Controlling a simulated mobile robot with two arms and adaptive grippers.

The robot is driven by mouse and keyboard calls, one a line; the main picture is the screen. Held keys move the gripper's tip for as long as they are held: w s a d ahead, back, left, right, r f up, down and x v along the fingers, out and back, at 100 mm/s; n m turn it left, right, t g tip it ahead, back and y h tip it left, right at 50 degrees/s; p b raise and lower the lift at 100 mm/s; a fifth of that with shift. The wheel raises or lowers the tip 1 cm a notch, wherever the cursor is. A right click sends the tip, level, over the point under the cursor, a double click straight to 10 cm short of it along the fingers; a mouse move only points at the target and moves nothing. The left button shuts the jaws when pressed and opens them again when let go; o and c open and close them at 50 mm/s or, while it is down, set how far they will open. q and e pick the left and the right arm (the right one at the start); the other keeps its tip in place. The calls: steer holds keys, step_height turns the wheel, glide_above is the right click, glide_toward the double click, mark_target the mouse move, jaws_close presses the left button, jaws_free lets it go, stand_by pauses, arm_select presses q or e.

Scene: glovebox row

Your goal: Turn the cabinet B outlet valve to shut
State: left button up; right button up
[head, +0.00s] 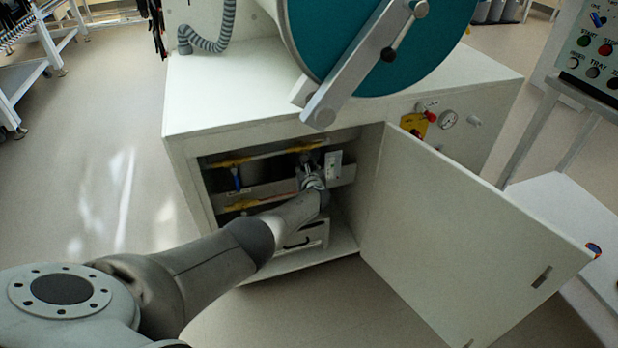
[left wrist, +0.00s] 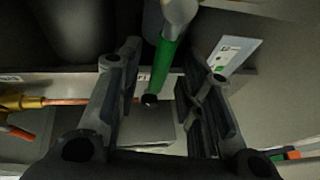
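A green lever handle (left wrist: 165,68) with a dark tip hangs from a pale metal valve stem (left wrist: 179,10) in the left wrist view. My left gripper (left wrist: 164,78) is open, with one finger on each side of the handle. Gaps show between the handle and both fingers. In the head view my left gripper (head: 312,178) is inside the open cabinet, at the back rail beside a white tag (head: 333,165). The green handle is hidden there. The tag also shows in the left wrist view (left wrist: 232,50). I cannot read its text. My right gripper is not in view.
The cabinet door (head: 455,235) stands open to the right. Inside are a blue handle (head: 237,180), yellow pipes (head: 240,205) and a white drawer-like box (head: 304,240). An orange handle (left wrist: 18,131) lies left in the wrist view. A teal round door (head: 350,45) is above.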

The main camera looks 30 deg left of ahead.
arm_select(q)
steer(key=v, duration=1.1)
steer(key=shift+s, duration=0.35)
steer(key=shift+d+r, duration=0.1)
stand_by(0.8)
